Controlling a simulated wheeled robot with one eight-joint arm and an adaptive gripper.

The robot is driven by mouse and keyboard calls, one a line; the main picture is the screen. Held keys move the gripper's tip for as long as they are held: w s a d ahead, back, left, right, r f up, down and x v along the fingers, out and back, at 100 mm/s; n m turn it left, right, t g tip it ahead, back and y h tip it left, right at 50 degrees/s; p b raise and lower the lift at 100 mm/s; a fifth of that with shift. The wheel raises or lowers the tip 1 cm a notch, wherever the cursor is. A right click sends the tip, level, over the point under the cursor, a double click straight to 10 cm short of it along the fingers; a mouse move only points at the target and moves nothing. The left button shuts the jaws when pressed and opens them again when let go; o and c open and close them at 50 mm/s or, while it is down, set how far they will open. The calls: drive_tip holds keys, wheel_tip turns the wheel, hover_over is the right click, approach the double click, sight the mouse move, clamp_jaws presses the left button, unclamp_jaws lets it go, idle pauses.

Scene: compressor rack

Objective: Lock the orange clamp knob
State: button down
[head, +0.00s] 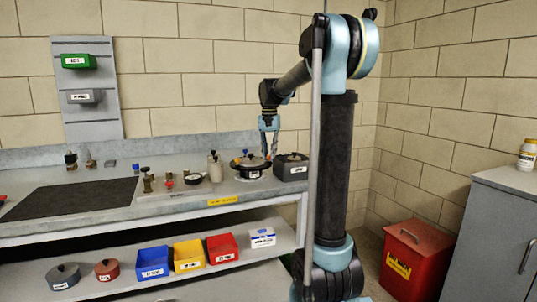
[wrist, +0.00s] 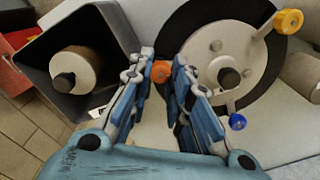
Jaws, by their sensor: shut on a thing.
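The orange clamp knob (wrist: 161,71) shows between my fingertips in the wrist view, at the left edge of a round device with a pale disc (wrist: 205,48) and a dark ring. My gripper (wrist: 162,75) is shut on the knob, and its blue fingers hide part of the device. In the head view my gripper (head: 269,156) is down at the device (head: 248,163) on the bench; the orange knob cannot be made out there.
A dark grey box (head: 291,167) stands just right of the device; in the wrist view an open dark container (wrist: 55,40) holds a pale cylinder. Small fittings (head: 148,180) and a white bottle (head: 214,167) stand to the left. A dark mat (head: 70,197) lies clear farther left.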

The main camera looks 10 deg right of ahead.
drive_tip(key=shift+w+m, duration=0.15)
drive_tip(key=shift+m, duration=0.25)
drive_tip(key=c, duration=1.4)
unclamp_jaws()
drive_tip(key=shift+c, duration=0.2)
wheel_tip(320, 180, up, 12)
